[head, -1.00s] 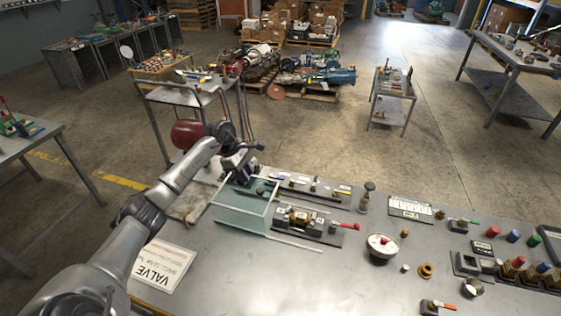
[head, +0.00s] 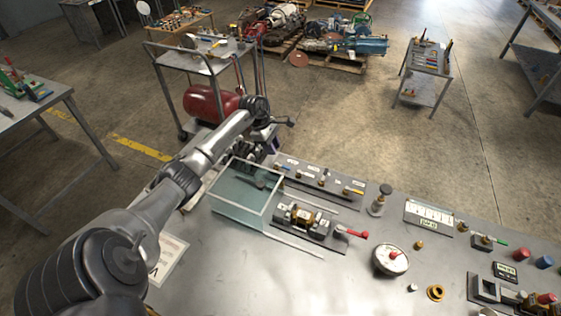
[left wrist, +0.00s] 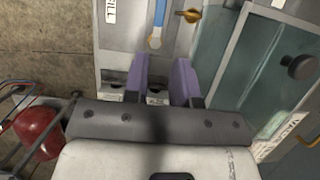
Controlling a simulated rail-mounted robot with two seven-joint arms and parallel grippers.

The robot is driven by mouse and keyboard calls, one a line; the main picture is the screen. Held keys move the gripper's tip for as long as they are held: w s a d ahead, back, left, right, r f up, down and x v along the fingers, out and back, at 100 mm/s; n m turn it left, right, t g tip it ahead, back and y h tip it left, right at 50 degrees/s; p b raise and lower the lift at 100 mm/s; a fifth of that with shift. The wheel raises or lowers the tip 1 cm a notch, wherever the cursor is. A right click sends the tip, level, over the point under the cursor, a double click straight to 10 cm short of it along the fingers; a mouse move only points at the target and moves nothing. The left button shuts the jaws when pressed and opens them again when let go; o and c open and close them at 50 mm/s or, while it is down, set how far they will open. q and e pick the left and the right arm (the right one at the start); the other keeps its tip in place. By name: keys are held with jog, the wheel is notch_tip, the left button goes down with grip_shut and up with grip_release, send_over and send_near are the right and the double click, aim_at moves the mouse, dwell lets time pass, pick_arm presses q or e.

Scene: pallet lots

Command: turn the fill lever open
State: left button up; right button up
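The fill lever shows in the left wrist view as a blue-handled lever (left wrist: 155,40) on a pale plate, with a label reading "ILL" (left wrist: 110,11) to its left. My left gripper (left wrist: 162,78) has two purple fingers standing apart, with nothing held between them. The lever's blue end lies just beyond the gap between the fingertips; I cannot tell whether they touch. In the head view my left gripper (head: 271,146) is at the bench's far edge, behind the glass tank, and mostly hidden by its own wrist. My right gripper is not in view.
The glass tank (head: 238,211) stands close beside the left gripper. A brass handle (left wrist: 188,15) is right of the lever. A valve block with a red lever (head: 352,233) and a round gauge (head: 390,260) are on the bench. A cart with a red cylinder (head: 210,102) stands behind.

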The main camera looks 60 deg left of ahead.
aim_at(280, 165)
pick_arm(q)
jog(key=x, duration=0.7)
jog(key=shift+w+f, duration=0.1)
jog(key=shift+f, duration=0.2)
jog(key=shift+c, duration=0.4)
grip_shut()
